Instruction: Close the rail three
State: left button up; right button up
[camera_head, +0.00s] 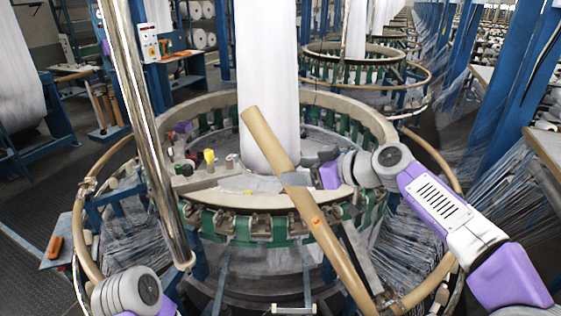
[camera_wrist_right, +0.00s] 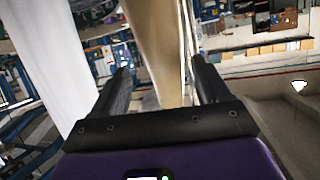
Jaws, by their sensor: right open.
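A tan rail (camera_head: 318,222) stands tilted across the front right of the circular loom (camera_head: 250,205), with its upper end raised before the white fabric. My right gripper (camera_head: 298,178) is at the upper half of this rail. In the right wrist view, the fingers of my right gripper (camera_wrist_right: 160,75) are apart, and the tan rail (camera_wrist_right: 157,38) runs between or just beyond them; contact cannot be told. Which rail is number three cannot be told. Part of my left arm shows at the lower left, but its gripper is out of view.
A shiny metal pole (camera_head: 142,125) slants down at the left front. A white fabric column (camera_head: 268,75) rises from the loom's middle. Tan outer ring rails (camera_head: 90,187) curve around the loom. Blue posts (camera_head: 515,80) and threads stand at the right.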

jog(key=shift+w+a+f+p, duration=0.1)
jog(key=shift+a+f+p, duration=0.15)
jog(key=shift+a, duration=0.35)
jog(key=shift+w+a+f+p, duration=0.1)
jog(key=shift+a+p, duration=0.1)
jog(key=shift+a, duration=0.4)
jog(key=x, duration=0.1)
jog(key=p+x, duration=0.1)
jog(key=x, duration=0.1)
jog(key=shift+w+f, duration=0.25)
jog(key=shift+w, duration=0.15)
pick_arm(q)
jog(key=shift+s+r, duration=0.25)
jog(key=shift+r, duration=0.85)
pick_arm(e)
jog(key=shift+a, duration=0.2)
jog(key=shift+f, duration=0.1)
